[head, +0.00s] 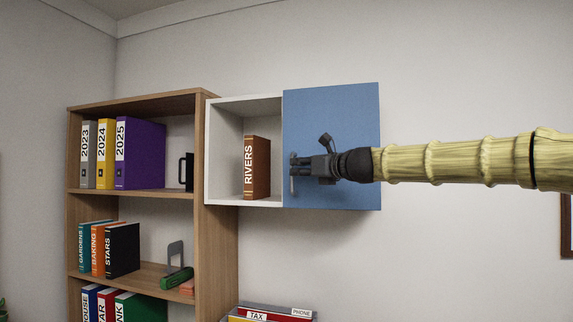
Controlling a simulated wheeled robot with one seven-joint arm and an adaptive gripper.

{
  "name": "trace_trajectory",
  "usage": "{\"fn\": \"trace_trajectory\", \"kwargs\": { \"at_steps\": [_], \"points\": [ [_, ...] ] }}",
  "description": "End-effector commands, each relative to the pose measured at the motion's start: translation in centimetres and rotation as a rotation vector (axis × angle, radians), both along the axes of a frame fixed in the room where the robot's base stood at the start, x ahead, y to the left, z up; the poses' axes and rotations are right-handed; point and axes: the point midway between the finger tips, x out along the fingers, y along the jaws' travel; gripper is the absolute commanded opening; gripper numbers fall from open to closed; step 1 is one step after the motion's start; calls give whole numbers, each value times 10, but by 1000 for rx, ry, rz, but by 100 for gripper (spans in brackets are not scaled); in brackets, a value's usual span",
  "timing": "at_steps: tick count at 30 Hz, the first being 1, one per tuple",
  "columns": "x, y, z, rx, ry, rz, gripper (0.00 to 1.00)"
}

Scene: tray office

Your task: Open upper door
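The upper cabinet (226,125) is a white box on the wall, and its left part stands uncovered. The blue door (340,105) covers the right side of what I see of it. A grey upright handle (292,186) shows near the door's left edge. My gripper (298,167) reaches in from the right, in front of the door, with its tips at the handle. I cannot tell whether the fingers are closed around it or only beside it, since the gripper and its mount hide part of the handle.
A brown binder marked RIVERS (257,167) stands inside the cabinet. A wooden shelf (218,225) with several binders stands directly left of it. The wall right of the door is bare, apart from a frame (567,225) at the right edge.

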Motion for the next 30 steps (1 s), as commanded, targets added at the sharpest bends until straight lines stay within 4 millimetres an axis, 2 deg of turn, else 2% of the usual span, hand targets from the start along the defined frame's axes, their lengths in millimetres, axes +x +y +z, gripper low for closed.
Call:
{"fn": "trace_trajectory", "kwargs": {
  "at_steps": [9, 21, 22, 25, 30],
  "points": [
    [25, 22, 1, -1, -1, 3, 19],
    [30, 26, 0, -1, -1, 3, 19],
    [29, 26, 0, -1, -1, 3, 17],
    [29, 26, 0, -1, -1, 3, 0],
    [30, 25, 0, -1, -1, 2, 0]
  ]
}}
